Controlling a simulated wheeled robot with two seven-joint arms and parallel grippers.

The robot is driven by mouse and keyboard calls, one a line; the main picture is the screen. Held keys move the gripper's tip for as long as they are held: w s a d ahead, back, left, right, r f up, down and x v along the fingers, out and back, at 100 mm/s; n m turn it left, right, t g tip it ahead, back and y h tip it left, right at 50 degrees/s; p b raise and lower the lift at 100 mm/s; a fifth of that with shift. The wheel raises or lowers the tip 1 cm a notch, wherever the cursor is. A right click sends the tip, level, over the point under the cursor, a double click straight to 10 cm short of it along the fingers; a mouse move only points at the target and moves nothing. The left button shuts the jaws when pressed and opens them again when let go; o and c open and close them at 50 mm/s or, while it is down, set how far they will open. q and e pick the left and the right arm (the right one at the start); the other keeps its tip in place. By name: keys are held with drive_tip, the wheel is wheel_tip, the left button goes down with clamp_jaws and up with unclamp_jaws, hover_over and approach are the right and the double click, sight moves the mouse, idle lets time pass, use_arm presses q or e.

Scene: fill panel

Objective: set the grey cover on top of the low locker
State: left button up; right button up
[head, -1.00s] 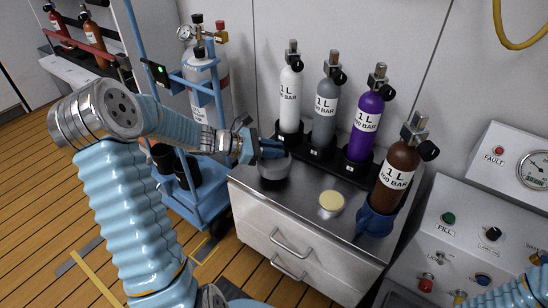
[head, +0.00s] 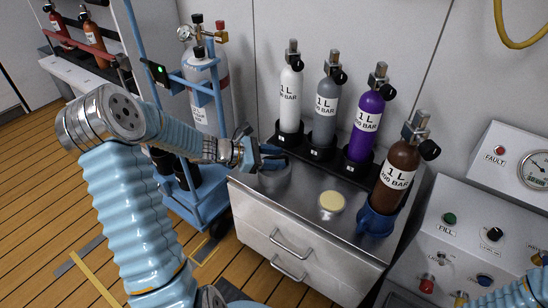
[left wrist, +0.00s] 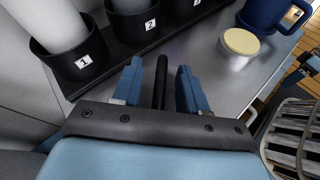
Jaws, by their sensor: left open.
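The low locker (head: 300,243) is a grey metal cabinet with handles on its front. The grey cover (head: 275,178) is a round grey piece at the left end of the locker top, partly hidden by my left gripper. My left gripper (head: 272,158) is open, right over the cover, with its fingers at its upper part. In the left wrist view the two blue fingers (left wrist: 158,88) stand apart with a narrow dark upright bar between them. I cannot tell whether that bar belongs to the cover.
A black rack (head: 318,154) with white, grey and purple cylinders lines the back of the locker top. A pale-lidded tin (head: 331,202) and a blue holder (head: 375,221) with a brown cylinder stand to the right. A blue trolley (head: 196,200) stands left.

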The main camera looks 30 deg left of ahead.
use_arm(q)
drive_tip(key=v, duration=1.2)
drive_tip(key=shift+p, duration=0.4)
